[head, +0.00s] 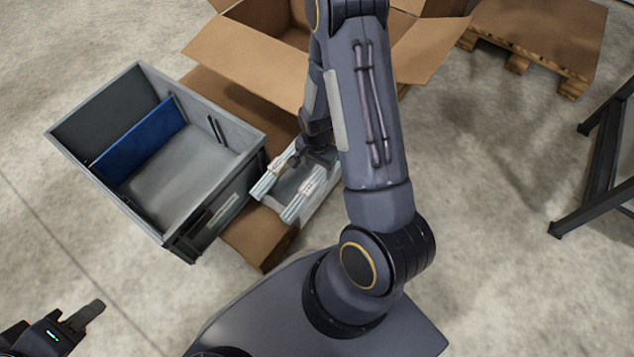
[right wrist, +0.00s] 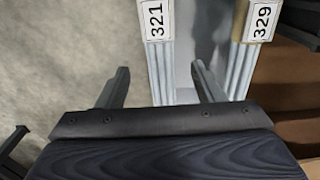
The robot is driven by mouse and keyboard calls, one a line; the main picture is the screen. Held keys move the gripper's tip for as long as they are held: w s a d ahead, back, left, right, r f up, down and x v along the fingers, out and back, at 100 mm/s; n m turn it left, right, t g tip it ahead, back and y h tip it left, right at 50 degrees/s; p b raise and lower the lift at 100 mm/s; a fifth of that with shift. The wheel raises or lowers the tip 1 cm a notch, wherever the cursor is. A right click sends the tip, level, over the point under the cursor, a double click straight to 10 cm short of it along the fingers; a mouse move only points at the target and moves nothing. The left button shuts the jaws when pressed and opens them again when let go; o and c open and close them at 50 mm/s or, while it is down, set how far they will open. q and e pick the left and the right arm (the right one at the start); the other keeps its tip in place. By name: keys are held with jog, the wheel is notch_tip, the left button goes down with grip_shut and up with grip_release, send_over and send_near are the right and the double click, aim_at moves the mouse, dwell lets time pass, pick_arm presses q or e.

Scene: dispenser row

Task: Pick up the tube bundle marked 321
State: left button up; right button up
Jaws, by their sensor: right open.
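The tube bundle marked 321 (right wrist: 158,62) is a pale ribbed bundle with a white label, seen in the right wrist view. It appears to be the lower-right bundle (head: 297,206) in the head view, lying on a pale tray (head: 275,208). My right gripper (right wrist: 160,68) is open, with one finger on each side of this bundle in the picture; I cannot tell the height gap. In the head view the right gripper (head: 305,160) is over the tray, partly hidden by my arm. My left gripper (head: 88,316) is at the lower left, apart from the bundles, with one finger visible.
A second bundle, marked 329 (right wrist: 243,70), lies parallel, just right of the right finger. A grey bin (head: 225,130) with a blue divider (head: 140,138) stands left of the tray. An open cardboard box (head: 255,62) is behind, a pallet (head: 540,35) far right.

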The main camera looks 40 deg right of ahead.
aim_at(317, 176)
notch_tip(317, 176, down, 6)
jog(key=b, duration=0.3)
jog(key=shift+r, duration=0.15)
jog(key=shift+a, duration=0.1)
jog(key=shift+r, duration=0.1)
jog(key=c, duration=1.1)
jog(key=shift+c, duration=0.2)
jog(key=shift+r, duration=0.1)
